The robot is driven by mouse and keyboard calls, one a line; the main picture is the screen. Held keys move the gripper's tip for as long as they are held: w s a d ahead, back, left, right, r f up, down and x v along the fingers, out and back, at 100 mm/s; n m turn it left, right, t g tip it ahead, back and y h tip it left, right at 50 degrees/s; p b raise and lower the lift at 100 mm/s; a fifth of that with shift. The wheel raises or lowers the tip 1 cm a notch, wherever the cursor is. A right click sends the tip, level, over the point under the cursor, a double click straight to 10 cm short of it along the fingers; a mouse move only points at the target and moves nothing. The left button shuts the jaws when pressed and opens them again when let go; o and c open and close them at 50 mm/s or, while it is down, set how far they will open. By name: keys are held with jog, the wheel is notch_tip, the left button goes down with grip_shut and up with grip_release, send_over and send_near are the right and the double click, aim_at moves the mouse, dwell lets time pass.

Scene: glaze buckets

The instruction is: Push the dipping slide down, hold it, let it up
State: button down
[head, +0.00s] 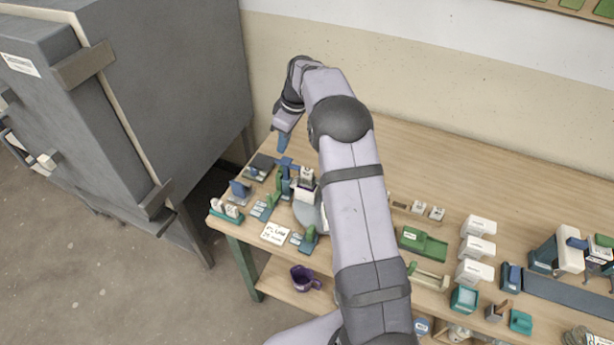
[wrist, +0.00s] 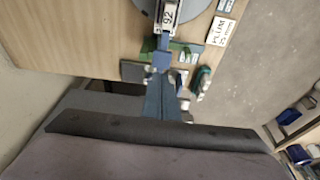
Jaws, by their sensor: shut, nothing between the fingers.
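The dipping slide looks to be the upright blue post (head: 286,178) with a white labelled block (head: 306,174) beside it, over a grey bucket (head: 304,212) partly hidden by my arm. In the wrist view the white block (wrist: 168,14), marked 92, is at the top edge, with a blue part below it. My gripper (head: 283,142) has blue fingers, is shut and empty, and points down above and behind the slide, apparently apart from it. In the wrist view my gripper (wrist: 163,92) overlaps the stand's parts, so the gap there is hard to judge.
Small blue and green stands (head: 240,188) and a white card (head: 275,233) crowd the table's left end. A grey kiln-like cabinet (head: 150,90) stands to the left. White blocks (head: 478,250) and a green tray (head: 423,243) lie to the right. The back of the table (head: 440,165) is clear.

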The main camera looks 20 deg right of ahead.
aim_at(286, 161)
jog(key=shift+f, duration=0.2)
jog(key=shift+f+b, duration=1.1)
jog(key=shift+f, duration=0.65)
jog(key=shift+s+f+b, duration=0.1)
jog(key=shift+f+b, duration=1.6)
jog(key=shift+f, duration=0.95)
jog(key=shift+r, duration=0.25)
dwell(0.6)
jog(key=shift+r+p, duration=2)
jog(key=shift+r, duration=0.9)
jog(key=shift+r+p, duration=1.85)
jog(key=shift+r, duration=0.55)
